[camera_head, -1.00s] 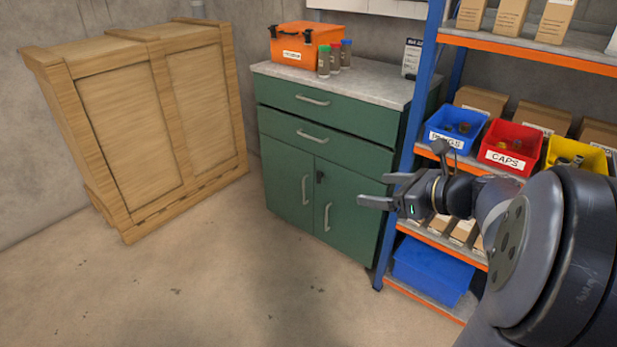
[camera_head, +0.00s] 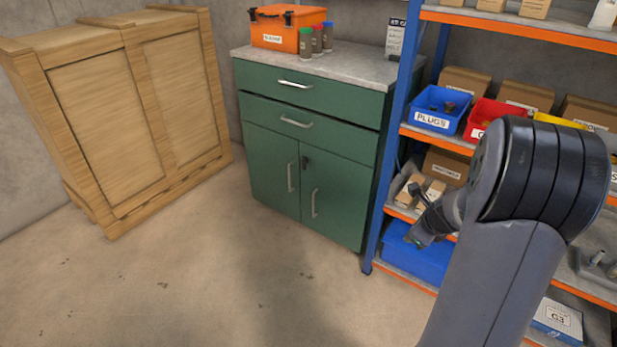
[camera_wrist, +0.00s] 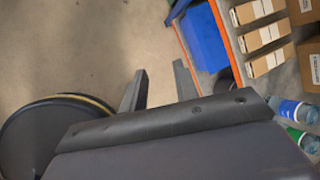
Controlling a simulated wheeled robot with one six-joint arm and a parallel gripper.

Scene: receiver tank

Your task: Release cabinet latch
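The green cabinet (camera_head: 262,178) stands against the back wall, with two drawers above two doors. The cabinet latch (camera_head: 306,163) is a small dark piece at the upper inner edge of the right door; its exact state is too small to tell. Both doors look shut. My gripper (camera_head: 420,232) is low in front of the shelf, right of the cabinet and apart from it, mostly foreshortened there. In the wrist view my gripper (camera_wrist: 160,90) has its two fingers apart with only floor between them. The latch is not in the wrist view.
A shelf rack (camera_head: 390,150) with a blue bin (camera_head: 440,108) and a red bin (camera_head: 484,118) stands close right of the cabinet. A wooden crate (camera_head: 130,110) stands at left. An orange case (camera_head: 285,28) sits on the cabinet. The floor in front is clear.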

